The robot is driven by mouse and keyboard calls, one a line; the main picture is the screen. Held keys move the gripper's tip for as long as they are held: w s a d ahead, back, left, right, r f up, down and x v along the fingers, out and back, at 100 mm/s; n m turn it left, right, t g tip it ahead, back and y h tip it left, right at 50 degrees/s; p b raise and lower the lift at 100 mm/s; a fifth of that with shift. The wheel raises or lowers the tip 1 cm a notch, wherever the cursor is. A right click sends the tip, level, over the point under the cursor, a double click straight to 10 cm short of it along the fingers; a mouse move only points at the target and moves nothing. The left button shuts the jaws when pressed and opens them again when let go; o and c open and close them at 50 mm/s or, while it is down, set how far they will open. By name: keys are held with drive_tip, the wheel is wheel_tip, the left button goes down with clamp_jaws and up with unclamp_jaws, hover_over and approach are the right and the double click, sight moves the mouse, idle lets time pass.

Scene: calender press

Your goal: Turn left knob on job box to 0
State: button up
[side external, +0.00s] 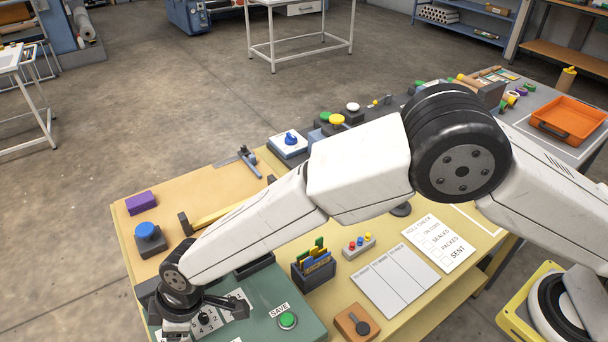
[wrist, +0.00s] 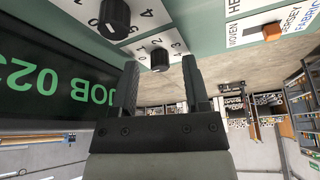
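The job box is the green-topped unit (side external: 263,285) at the front of the bench, with a green SAVE button (side external: 287,320). In the wrist view it fills the top, with a dark display (wrist: 55,70) showing green job text turned over. One black knob (wrist: 160,60) on a white numbered dial lies between my fingertips. A second black knob (wrist: 115,18) sits on a numbered dial up and left of it. My gripper (wrist: 161,76) is open, with a gap on each side of the nearer knob. Exact knob settings cannot be read. In the side view my gripper partly covers the dials.
A blue button (side external: 149,236), a purple block (side external: 141,202) and a card holder (side external: 314,270) stand near my arm on the bench.

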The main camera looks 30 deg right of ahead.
sight(194, 333)
drive_tip(key=shift+r, duration=0.1)
drive_tip(key=v, duration=0.7)
drive_tip(key=shift+r, duration=0.3)
idle(0.3)
drive_tip(key=shift+s+d, duration=0.1)
drive_tip(key=w+d+r+m+h, duration=0.1)
drive_tip(key=d+m, duration=0.1)
drive_tip(key=d, duration=0.6)
drive_tip(key=w+d+r+m+t, duration=0.1)
drive_tip(key=w+d+m, duration=0.1)
drive_tip(key=d, duration=0.6)
drive_tip(key=w+d+r+m+h, duration=0.1)
drive_tip(key=d+m, duration=0.2)
drive_tip(key=d, duration=0.5)
drive_tip(key=s+d+m+h, duration=0.1)
drive_tip(key=s+d+m, duration=0.2)
drive_tip(key=s+d, duration=0.3)
drive_tip(key=s+d+m+h, duration=0.1)
drive_tip(key=s+d+m, duration=0.3)
drive_tip(key=d, duration=1.2)
drive_tip(key=shift+s+f, duration=0.2)
drive_tip(key=shift+s, duration=0.9)
